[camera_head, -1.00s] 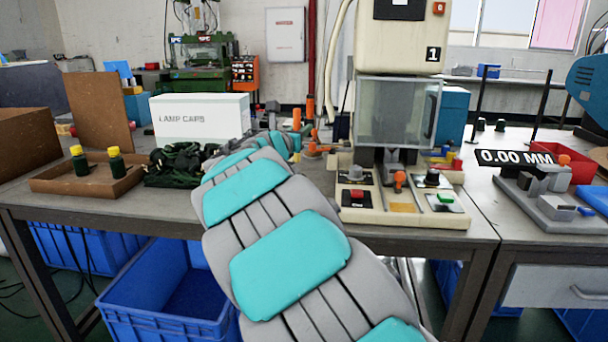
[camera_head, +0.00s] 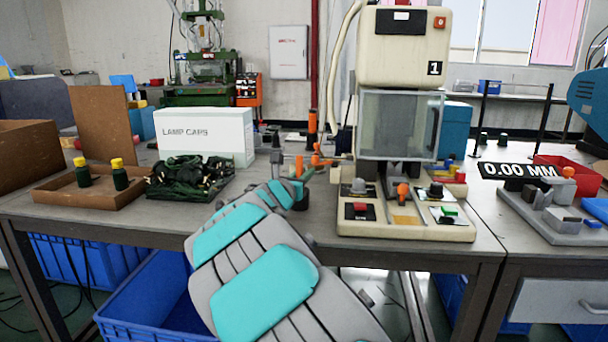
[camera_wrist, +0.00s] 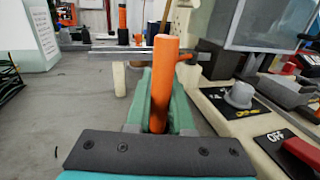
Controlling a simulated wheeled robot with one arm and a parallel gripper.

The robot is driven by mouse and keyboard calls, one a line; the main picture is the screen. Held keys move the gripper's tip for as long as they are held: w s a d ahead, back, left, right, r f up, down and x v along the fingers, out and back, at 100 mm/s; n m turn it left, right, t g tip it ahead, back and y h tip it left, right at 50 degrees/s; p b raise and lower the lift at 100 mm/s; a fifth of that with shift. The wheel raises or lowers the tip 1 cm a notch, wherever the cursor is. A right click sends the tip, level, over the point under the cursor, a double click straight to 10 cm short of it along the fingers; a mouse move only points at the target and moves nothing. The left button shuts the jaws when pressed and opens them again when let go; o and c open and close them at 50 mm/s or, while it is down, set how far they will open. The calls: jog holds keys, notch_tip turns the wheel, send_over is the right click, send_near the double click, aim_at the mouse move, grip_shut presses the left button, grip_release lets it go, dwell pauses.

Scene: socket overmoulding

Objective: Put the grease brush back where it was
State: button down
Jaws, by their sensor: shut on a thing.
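The grease brush shows as an orange handle (camera_wrist: 163,82) in the wrist view, standing roughly upright between the green fingers of my gripper (camera_wrist: 160,118). My gripper is shut on this handle. The brush's bristle end is hidden. In the head view, my gripper (camera_head: 301,182) is over the bench left of the cream press (camera_head: 402,225), with the orange handle (camera_head: 299,166) small at its tip. Whether the brush touches anything beneath cannot be seen.
A grey bar (camera_wrist: 110,52) with an orange knob (camera_wrist: 187,53) crosses just beyond the handle. A black-and-orange upright thing (camera_head: 312,124) stands farther back. The lamp caps box (camera_head: 205,133) and dark cable heap (camera_head: 188,177) are left. Bench space between heap and press is fairly clear.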

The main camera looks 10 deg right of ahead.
jog(key=c, duration=0.8)
grip_release()
jog(key=shift+r, duration=0.1)
jog(key=v, duration=1.2)
